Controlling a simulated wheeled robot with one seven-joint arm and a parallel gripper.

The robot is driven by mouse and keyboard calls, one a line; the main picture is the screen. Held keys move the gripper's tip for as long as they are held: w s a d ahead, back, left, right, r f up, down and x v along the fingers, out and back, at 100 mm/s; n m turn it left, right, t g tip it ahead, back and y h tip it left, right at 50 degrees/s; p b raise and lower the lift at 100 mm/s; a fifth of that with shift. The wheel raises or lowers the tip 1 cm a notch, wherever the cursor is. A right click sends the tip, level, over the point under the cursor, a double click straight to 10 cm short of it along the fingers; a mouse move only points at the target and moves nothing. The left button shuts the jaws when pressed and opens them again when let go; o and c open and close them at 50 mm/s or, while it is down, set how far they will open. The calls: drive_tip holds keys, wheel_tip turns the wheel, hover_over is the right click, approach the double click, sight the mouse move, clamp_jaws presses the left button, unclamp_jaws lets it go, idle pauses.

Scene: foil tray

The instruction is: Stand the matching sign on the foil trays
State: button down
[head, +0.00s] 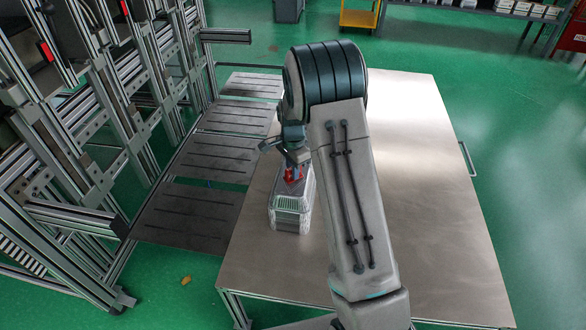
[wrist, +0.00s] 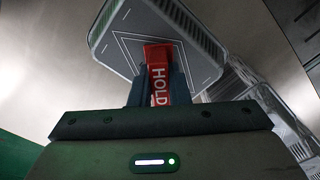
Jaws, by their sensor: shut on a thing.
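A red sign lettered "HOLD" (wrist: 158,77) is between the fingers of my gripper (wrist: 158,92) in the wrist view. In the head view the red sign (head: 292,175) shows small below my gripper (head: 293,162), over the top of the foil trays (head: 291,214). The silvery foil trays are in a stack on the table. The wrist view shows their grey top with a white outline and marks, and the ribbed foil side (wrist: 268,97) at the right. My gripper is shut on the sign. Whether the sign's foot touches the top is hidden.
The metal table (head: 420,150) is bare to the right of my arm. Dark slotted plates (head: 185,216) run along the table's left side. An aluminium frame rack (head: 110,110) stands further left. Green floor surrounds the table.

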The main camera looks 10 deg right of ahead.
drive_tip(key=shift+f, duration=0.15)
drive_tip(key=c, duration=1.4)
unclamp_jaws()
drive_tip(key=shift+o, duration=0.2)
drive_tip(key=shift+r, duration=0.2)
wheel_tip(320, 180, up, 12)
drive_tip(key=s+r+n+t, duration=0.1)
drive_tip(key=s+r+n, duration=0.6)
drive_tip(key=s, duration=0.6)
drive_tip(key=s+r+n+t, duration=0.1)
drive_tip(key=s+n, duration=0.5)
drive_tip(key=s, duration=1)
drive_tip(key=shift+s+a+n, duration=0.3)
drive_tip(key=shift+a+n, duration=0.05)
drive_tip(key=shift+n, duration=0.05)
